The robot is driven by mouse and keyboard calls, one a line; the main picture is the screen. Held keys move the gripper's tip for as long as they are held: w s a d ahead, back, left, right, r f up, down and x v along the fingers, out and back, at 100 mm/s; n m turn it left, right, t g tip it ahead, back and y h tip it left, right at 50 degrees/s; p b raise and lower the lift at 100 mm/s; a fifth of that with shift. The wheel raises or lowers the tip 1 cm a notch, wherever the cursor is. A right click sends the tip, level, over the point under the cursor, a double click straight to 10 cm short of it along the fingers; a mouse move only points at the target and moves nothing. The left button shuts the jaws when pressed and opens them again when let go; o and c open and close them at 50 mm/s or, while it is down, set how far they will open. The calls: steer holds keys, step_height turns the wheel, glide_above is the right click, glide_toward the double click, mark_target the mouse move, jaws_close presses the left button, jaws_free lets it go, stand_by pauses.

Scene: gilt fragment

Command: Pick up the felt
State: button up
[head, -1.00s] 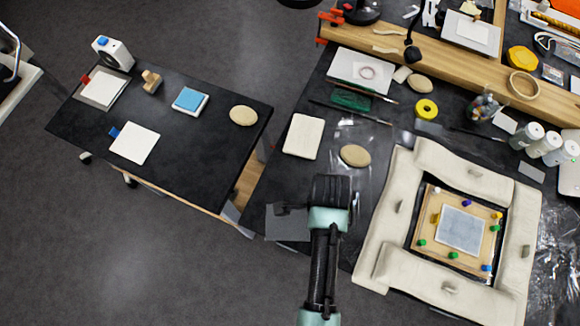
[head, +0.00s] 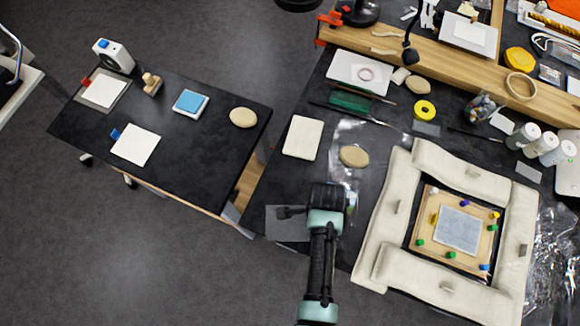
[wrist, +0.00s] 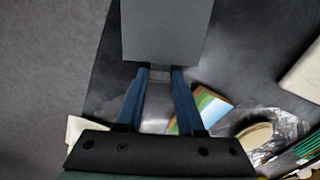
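A flat grey sheet, which looks like the felt (head: 284,226), lies on the dark worktable near its front left edge in the head view. In the wrist view the grey sheet (wrist: 165,30) fills the top middle, just beyond the fingertips. My gripper (wrist: 159,74) has its two blue fingers apart, with a small grey patch visible between the tips; I cannot tell whether that patch is part of the sheet. In the head view my gripper (head: 318,197) is above the table at the sheet's right side, and its dark body hides the fingers.
A colourful card (wrist: 210,105) and clear film lie right of the fingers in the wrist view. A beige oval (head: 354,156) and a pale rectangular block (head: 302,137) lie beyond my gripper. A padded cream frame (head: 380,225) stands to the right. A side table (head: 200,150) is at left.

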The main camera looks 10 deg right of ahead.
jaws_close()
steer(key=shift+r, duration=0.1)
step_height(320, 180, up, 10)
steer(key=shift+b, duration=0.35)
stand_by(0.5)
